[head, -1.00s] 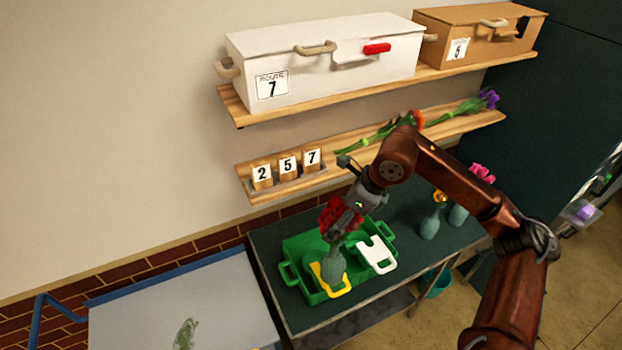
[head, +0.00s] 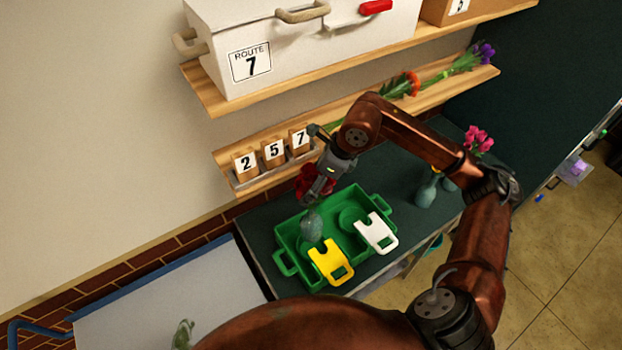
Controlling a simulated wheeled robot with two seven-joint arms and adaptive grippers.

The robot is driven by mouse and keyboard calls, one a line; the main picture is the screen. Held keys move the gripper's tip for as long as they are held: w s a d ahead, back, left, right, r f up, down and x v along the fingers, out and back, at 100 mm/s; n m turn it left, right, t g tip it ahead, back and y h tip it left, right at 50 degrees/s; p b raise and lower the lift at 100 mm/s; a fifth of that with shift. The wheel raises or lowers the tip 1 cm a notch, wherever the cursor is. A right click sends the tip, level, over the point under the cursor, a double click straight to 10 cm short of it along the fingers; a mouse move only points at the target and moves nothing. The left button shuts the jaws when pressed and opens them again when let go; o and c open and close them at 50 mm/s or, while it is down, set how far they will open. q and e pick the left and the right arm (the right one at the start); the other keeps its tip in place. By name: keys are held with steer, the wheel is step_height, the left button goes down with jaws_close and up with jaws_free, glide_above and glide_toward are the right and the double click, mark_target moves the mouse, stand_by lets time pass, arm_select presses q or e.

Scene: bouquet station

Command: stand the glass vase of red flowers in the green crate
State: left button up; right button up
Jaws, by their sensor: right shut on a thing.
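The glass vase (head: 312,226) is grey-green and holds red flowers (head: 306,181). My right gripper (head: 318,192) is shut on it near the top, partly covering the flowers. The vase looks nearly upright at the left part of the green crate (head: 286,262), behind the yellow tag. Whether its base rests in the crate or hangs just above it, I cannot tell. The crate stands on the dark table and has a round green holder (head: 351,216) in its other half. My left gripper is not in view.
A yellow tag (head: 331,262) and a white tag (head: 377,233) hang at the crate's front. Other vases (head: 427,192) stand to the right, near pink flowers (head: 478,140). Behind is a shelf with number blocks (head: 273,153); a white box (head: 300,45) is above.

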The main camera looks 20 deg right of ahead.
steer(key=shift+f, duration=0.35)
steer(key=shift+f+b, duration=1.4)
steer(key=shift+f, duration=1.55)
steer(key=shift+f+b, duration=2.45)
steer(key=shift+f, duration=0.55)
steer(key=o, duration=1.9)
steer(key=shift+o, duration=0.7)
steer(key=shift+f, duration=0.1)
